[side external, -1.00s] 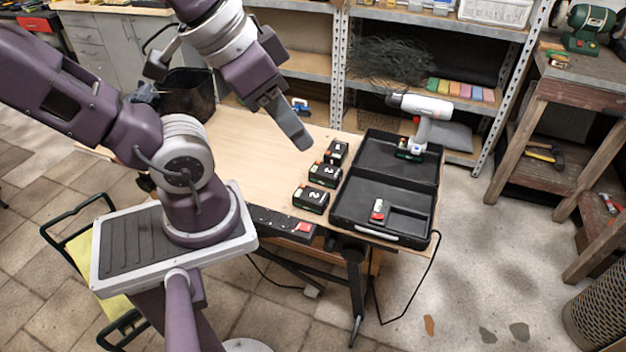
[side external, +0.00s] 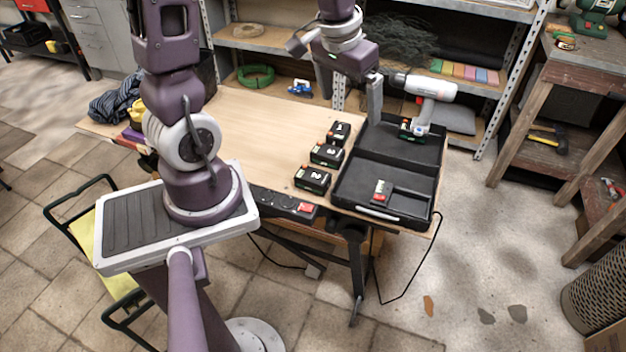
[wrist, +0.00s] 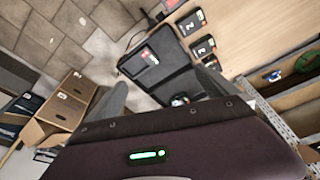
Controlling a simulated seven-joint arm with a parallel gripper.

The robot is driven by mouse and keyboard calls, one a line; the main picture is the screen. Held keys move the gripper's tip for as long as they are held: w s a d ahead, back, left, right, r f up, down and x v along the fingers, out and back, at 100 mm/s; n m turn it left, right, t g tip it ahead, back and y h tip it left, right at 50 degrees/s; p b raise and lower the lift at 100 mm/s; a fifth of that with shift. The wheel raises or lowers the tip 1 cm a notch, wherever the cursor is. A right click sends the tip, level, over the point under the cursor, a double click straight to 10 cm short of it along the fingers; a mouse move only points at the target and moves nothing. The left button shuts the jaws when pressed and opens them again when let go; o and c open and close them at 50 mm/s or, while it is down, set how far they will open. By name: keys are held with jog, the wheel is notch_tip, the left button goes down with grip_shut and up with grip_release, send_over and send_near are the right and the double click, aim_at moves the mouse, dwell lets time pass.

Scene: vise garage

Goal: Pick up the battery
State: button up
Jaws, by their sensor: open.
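Three black batteries with white number labels stand in a row on the wooden table: a near one (side external: 312,179), a middle one (side external: 326,154) and a far one (side external: 338,133). In the wrist view they are at the upper right: (wrist: 190,22), (wrist: 203,47) and a partly hidden one (wrist: 211,62). My gripper (side external: 375,112) is open and empty, above the far left part of the black case (side external: 352,190), to the right of the batteries. In the wrist view its fingers (wrist: 162,76) are wide apart, with the case (wrist: 150,57) between them.
A white cordless drill (side external: 428,90) stands in the case's far half, close to my gripper. A small red and white item (side external: 381,190) lies in the near half. The table (side external: 255,130) is clear left of the batteries. Shelves (side external: 480,85) stand behind.

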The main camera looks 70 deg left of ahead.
jog(key=w+a+f+n+g, duration=0.1)
jog(key=a+f, duration=0.3)
jog(key=f, duration=0.3)
jog(key=a+f+n+g, duration=0.1)
jog(key=a+f, duration=0.3)
jog(key=f, duration=0.2)
jog(key=n+h, duration=0.1)
jog(key=n, duration=0.1)
send_over(313, 174)
jog(key=shift+g, duration=0.3)
jog(key=f, duration=1.1)
jog(key=shift+d, duration=0.2)
notch_tip(313, 174, down, 8)
jog(key=shift+a+r, duration=0.15)
jog(key=shift+r, duration=0.1)
jog(key=c, duration=1.7)
jog(key=shift+r, duration=0.1)
